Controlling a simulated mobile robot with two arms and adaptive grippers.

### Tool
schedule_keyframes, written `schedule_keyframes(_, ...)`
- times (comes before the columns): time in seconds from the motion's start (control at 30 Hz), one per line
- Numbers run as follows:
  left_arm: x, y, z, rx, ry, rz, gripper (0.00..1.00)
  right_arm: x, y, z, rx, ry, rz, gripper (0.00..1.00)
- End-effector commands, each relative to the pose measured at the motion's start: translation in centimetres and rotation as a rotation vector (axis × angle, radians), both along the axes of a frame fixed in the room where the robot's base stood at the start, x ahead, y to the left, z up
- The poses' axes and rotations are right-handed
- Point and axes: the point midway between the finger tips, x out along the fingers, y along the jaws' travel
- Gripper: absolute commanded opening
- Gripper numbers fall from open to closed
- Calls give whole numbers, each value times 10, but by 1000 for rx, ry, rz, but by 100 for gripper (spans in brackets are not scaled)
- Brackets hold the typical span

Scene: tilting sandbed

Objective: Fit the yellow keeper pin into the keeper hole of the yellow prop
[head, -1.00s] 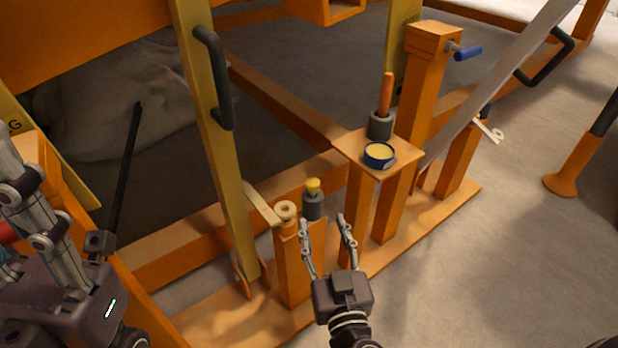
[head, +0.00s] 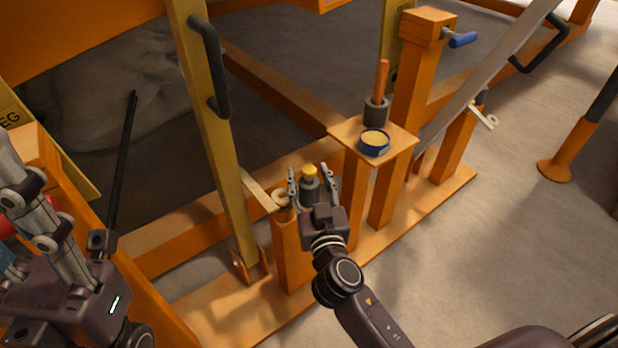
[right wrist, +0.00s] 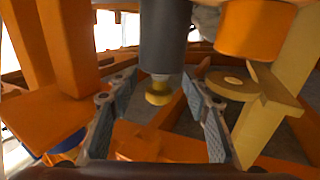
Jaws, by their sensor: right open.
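The yellow keeper pin (head: 310,170) shows as a yellow knob on top of a dark grey holder, which stands by the short orange post. The knob also shows in the right wrist view (right wrist: 158,94) below the grey holder (right wrist: 164,40). My right gripper (head: 312,178) is open, its fingers on either side of the knob and holder, apart from the knob. The yellow prop (head: 212,125) leans left of it. A pale tab with a ring (head: 280,197) lies at the post top beside the gripper, partly hidden by a finger. My left gripper (head: 45,215) is at the left edge.
An orange stand (head: 345,133) to the right holds a blue-rimmed tin (head: 374,143) and an orange-handled tool (head: 382,78) in a grey cup. A tall orange post (head: 415,75) with a blue-handled crank stands behind. Open floor lies at the right.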

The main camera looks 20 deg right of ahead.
Motion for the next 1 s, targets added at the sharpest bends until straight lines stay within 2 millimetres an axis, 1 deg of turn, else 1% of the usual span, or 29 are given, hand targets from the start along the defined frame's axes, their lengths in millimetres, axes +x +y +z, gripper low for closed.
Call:
schedule_keyframes(0.1,0,0,0,0,0,0,40,5,-1,0,-1,0,0,44)
schedule_keyframes(0.3,0,0,1,1,-1,0,40,5,-1,0,-1,1,-1,44)
schedule_keyframes(0.7,0,0,1,0,-2,0,40,5,-1,0,0,1,-1,0)
schedule_keyframes(0.9,0,0,1,1,-4,1,40,5,-1,0,0,0,-1,0)
schedule_keyframes(1.0,0,0,4,0,-6,1,40,5,-1,4,0,-1,-1,0)
